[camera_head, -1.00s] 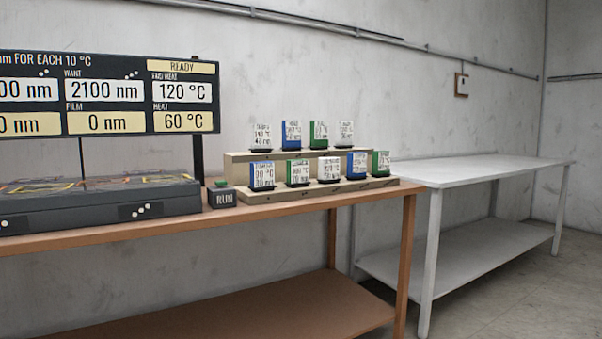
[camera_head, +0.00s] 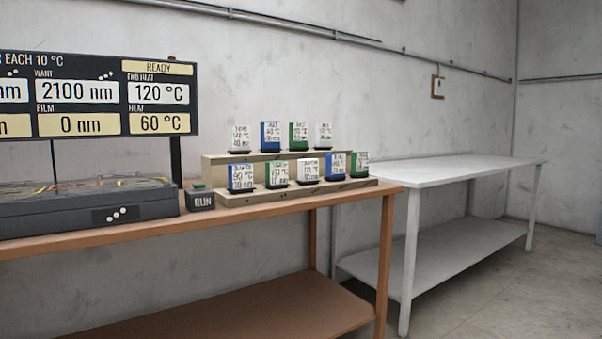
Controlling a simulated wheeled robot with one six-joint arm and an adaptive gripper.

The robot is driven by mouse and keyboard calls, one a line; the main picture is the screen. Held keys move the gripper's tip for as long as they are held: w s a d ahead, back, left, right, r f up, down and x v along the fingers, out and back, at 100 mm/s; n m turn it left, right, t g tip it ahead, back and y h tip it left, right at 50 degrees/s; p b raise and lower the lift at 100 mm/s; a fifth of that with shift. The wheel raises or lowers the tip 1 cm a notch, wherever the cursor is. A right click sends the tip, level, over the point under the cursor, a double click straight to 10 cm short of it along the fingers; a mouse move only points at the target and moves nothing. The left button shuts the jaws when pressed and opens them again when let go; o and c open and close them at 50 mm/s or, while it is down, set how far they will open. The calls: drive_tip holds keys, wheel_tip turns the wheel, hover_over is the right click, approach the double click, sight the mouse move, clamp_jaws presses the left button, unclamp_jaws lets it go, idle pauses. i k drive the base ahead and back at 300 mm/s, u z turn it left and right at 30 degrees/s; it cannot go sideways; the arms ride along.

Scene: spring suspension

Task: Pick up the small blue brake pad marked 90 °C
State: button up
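Small labelled blocks stand on a two-step wooden rack on the brown bench. Three have blue sides: one at the left end of the front row (camera_head: 241,177), one toward the right of the front row (camera_head: 336,166), and one in the back row (camera_head: 270,136). The label of the front-left blue block seems to read 90 °C, but the print is blurred. The labels of the other two blue ones are too small to read surely. My gripper is not in view.
The wooden rack (camera_head: 290,191) also holds several white and green blocks. Left of it are a RUN button box (camera_head: 200,199), a dark machine (camera_head: 90,212) and a display board (camera_head: 98,95). A bare white table (camera_head: 455,171) stands right of the brown bench (camera_head: 150,224).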

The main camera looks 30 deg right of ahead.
sight(241, 176)
drive_tip(key=k, duration=0.6)
drive_tip(key=u, duration=0.65)
drive_tip(key=i, duration=1.5)
drive_tip(key=z, duration=0.75)
drive_tip(key=i, duration=0.55)
drive_tip(key=z, duration=0.55)
